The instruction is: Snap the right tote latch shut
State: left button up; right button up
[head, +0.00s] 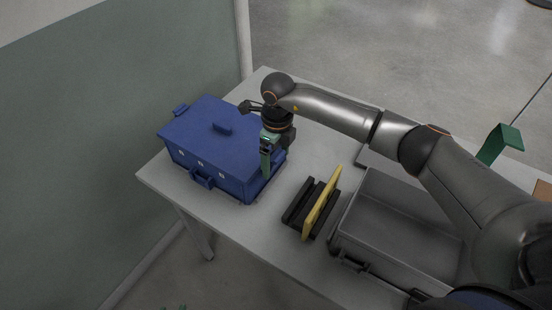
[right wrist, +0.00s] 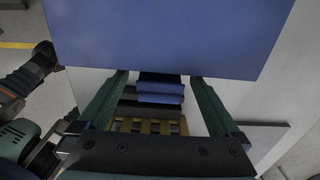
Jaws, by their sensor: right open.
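The blue tote (head: 215,140) stands on the left part of the table with its lid on. My right gripper (head: 265,168) points down at the tote's right end and hides part of that side. In the right wrist view its green fingers (right wrist: 160,95) are open. A blue block-like part (right wrist: 160,88), perhaps the right latch, shows between them; contact cannot be told. The tote's blue surface (right wrist: 170,35) fills the top there.
A black rack (head: 297,205) with a yellow panel (head: 322,203) stands right of the tote. Beyond it is an open grey bin (head: 400,225). A green bent piece (head: 500,143) is at far right. A wall (head: 110,140) rises left of the table (head: 165,185).

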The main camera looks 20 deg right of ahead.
aim_at(277, 156)
notch_tip(277, 156, up, 12)
jog(key=b, duration=0.1)
jog(key=shift+s, duration=0.1)
